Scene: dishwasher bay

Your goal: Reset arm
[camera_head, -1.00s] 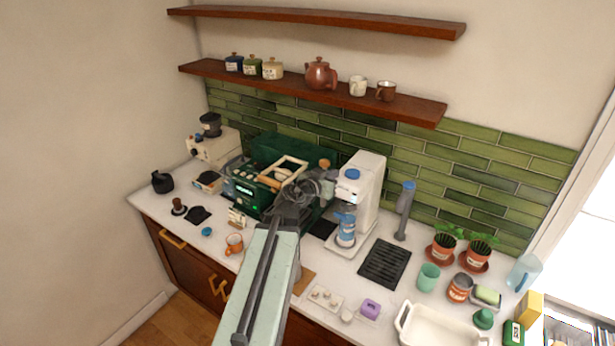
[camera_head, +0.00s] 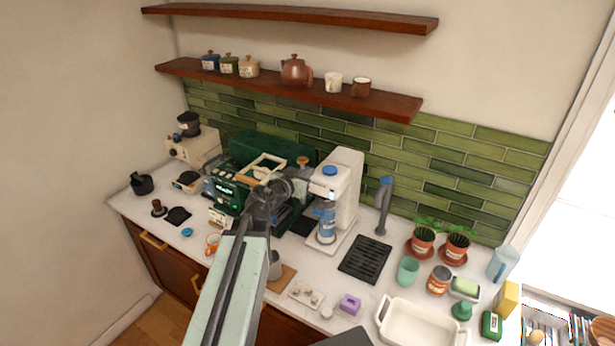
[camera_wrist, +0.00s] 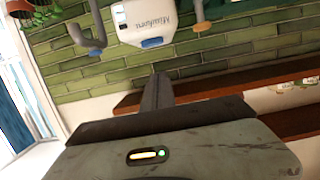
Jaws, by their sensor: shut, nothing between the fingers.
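My arm reaches up over the counter from the lower middle of the head view, and its pale green link ends in a grey wrist (camera_head: 265,205) in front of the green espresso machine (camera_head: 222,187). In the wrist view my gripper (camera_wrist: 158,82) shows as one dark narrow finger shape, closed and empty. It points toward the green tiled wall (camera_wrist: 225,48). In the head view the wrist hides the fingertips and part of the espresso machine.
A white dispenser (camera_head: 345,185) stands close right of my wrist; it also shows in the wrist view (camera_wrist: 143,20). The lower shelf (camera_head: 390,102) holds a teapot (camera_head: 296,71) and cups. Potted plants (camera_head: 424,241), a white dish (camera_head: 425,326) and a black grate (camera_head: 366,259) lie further right.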

